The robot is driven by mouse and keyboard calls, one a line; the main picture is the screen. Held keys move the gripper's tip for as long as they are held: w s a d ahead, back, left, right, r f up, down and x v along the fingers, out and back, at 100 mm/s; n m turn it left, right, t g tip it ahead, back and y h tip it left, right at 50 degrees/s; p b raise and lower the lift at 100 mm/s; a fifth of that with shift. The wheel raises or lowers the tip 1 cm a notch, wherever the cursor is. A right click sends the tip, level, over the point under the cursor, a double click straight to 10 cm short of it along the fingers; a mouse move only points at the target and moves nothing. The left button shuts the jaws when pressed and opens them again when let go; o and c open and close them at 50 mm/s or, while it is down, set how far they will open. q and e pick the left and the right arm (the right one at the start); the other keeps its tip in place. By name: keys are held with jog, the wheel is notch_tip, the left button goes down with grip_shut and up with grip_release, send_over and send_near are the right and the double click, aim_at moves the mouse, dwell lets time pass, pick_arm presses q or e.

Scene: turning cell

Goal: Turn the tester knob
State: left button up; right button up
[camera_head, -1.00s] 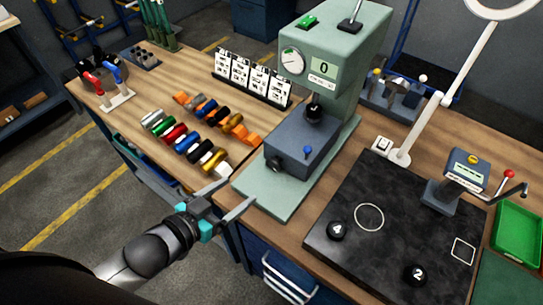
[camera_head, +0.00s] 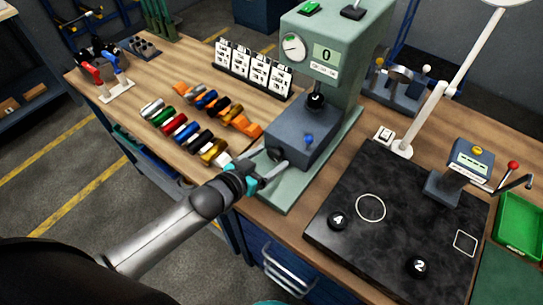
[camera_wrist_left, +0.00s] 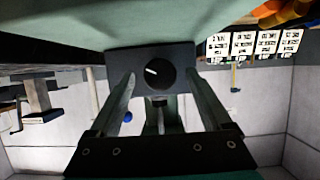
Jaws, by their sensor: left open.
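The tester is a pale green machine (camera_head: 345,50) with a round dial, a display reading 0 and a dark blue-grey box (camera_head: 302,138) on its base. A black round knob with a white mark (camera_wrist_left: 160,73) is on the box's side face, in the middle of the left wrist view. In the head view the knob is largely hidden by my left gripper (camera_head: 276,158). My left gripper is open, its fingers (camera_wrist_left: 160,82) to either side of the knob in the wrist view, with gaps visible. I cannot tell whether the fingertips reach past its face. My right gripper is not in view.
Several coloured cylinders (camera_head: 190,130) lie left of the tester. A black plate (camera_head: 400,205) and a lamp arm (camera_head: 440,92) are to the right.

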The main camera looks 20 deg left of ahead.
pick_arm(q)
jog(key=shift+x, duration=0.8)
grip_shut()
